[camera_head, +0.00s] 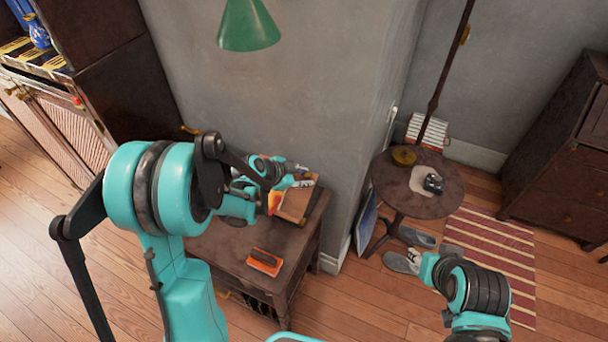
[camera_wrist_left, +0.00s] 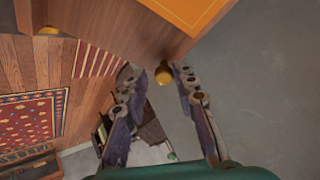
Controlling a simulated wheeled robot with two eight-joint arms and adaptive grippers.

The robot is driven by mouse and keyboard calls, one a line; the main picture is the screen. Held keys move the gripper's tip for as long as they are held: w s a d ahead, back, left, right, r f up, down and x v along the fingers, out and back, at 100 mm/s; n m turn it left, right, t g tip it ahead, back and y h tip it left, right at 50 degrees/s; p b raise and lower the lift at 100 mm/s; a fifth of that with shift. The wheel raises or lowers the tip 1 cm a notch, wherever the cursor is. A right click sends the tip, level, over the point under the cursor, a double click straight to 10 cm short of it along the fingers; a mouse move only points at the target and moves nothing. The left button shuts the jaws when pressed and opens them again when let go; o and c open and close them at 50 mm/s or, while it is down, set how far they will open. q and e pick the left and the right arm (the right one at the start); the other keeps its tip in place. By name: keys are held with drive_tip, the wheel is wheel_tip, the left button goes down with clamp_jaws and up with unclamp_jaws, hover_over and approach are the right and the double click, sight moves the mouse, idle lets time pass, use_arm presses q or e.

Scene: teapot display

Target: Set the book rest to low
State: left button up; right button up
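The book rest (camera_head: 297,203) is a brown wooden stand on the small dark table, with an orange book partly visible at its left. My left gripper (camera_head: 303,181) is at its upper edge, and my arm hides part of the rest. In the left wrist view, the wooden board of the rest (camera_wrist_left: 115,32) with the orange book (camera_wrist_left: 190,8) fills the top. A small brass knob (camera_wrist_left: 164,74) shows under its edge, in line with the gap between the open fingers of my left gripper (camera_wrist_left: 156,76). Contact with the knob cannot be told. My right gripper (camera_head: 418,262) is low at the right, its fingers unclear.
An orange-and-dark block (camera_head: 265,262) lies on the dark table (camera_head: 225,252). A grey wall stands behind it and a green lamp shade (camera_head: 247,27) hangs above. A round table (camera_head: 448,196) with a black object stands right. Grey slippers (camera_head: 400,263) lie on the floor.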

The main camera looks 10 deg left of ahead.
use_arm(q)
drive_tip(key=shift+o, duration=0.7)
drive_tip(key=shift+s+a+r, duration=0.1)
drive_tip(key=shift+a+r, duration=0.05)
drive_tip(key=shift+r, duration=0.05)
drive_tip(key=v, duration=1.1)
drive_tip(key=shift+s+a+r, duration=0.15)
drive_tip(key=shift+s+r, duration=0.05)
drive_tip(key=shift+s, duration=0.05)
